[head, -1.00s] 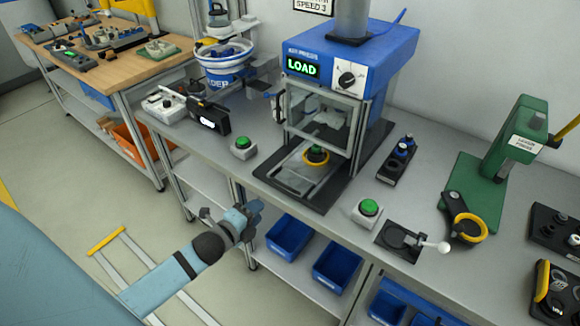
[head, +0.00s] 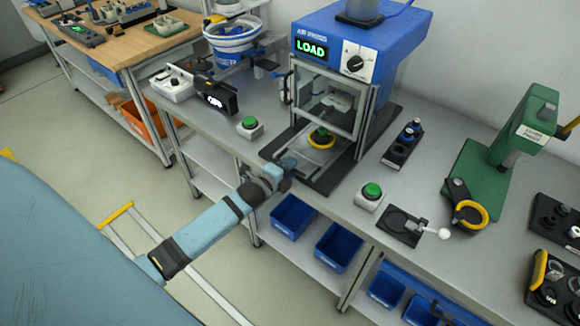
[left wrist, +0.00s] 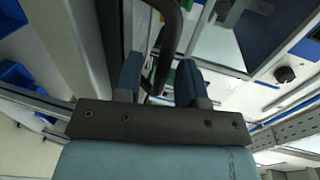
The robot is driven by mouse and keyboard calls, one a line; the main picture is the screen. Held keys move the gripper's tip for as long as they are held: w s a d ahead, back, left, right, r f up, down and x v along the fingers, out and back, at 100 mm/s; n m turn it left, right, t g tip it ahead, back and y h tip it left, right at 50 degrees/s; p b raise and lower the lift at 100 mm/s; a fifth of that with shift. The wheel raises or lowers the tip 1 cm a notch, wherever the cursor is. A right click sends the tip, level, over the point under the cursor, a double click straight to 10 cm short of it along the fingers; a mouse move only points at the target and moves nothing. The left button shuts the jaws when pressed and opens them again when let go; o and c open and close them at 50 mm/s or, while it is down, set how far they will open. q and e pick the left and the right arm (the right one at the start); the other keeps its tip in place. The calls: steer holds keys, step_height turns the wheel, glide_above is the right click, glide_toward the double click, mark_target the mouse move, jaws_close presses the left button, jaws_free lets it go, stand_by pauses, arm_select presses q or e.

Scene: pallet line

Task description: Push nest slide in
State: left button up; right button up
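The blue air press (head: 340,45) shows a green LOAD display. Its nest slide (head: 312,150) sits low at the front of the guarded frame, with a yellow ring and a green-topped part (head: 321,137) on it. My left gripper (head: 288,162) is at the slide's front edge, partly hidden by my own wrist in the head view. In the left wrist view my left gripper (left wrist: 158,82) has its two blue-grey fingers apart. A dark curved bar (left wrist: 170,40) shows between and beyond them; contact cannot be told. My right gripper is not in view.
Green buttons stand left (head: 250,125) and right (head: 371,192) of the press. A black fixture with a white-knobbed lever (head: 415,226) and a green hand press (head: 500,150) are to the right. Blue bins (head: 292,216) sit on the shelf below the bench edge.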

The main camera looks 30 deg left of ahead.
mark_target(321, 139)
arm_select(q)
steer(key=shift+w, duration=0.3)
jaws_close()
steer(key=b+x, duration=0.1)
steer(key=x, duration=0.3)
steer(key=r+b+x, duration=0.1)
steer(key=b+x, duration=0.1)
steer(key=x, duration=0.3)
steer(key=r+b+x, duration=0.1)
steer(key=x, duration=0.3)
steer(key=shift+w+r, duration=0.15)
steer(key=shift+w, duration=0.75)
steer(key=shift+r, duration=0.25)
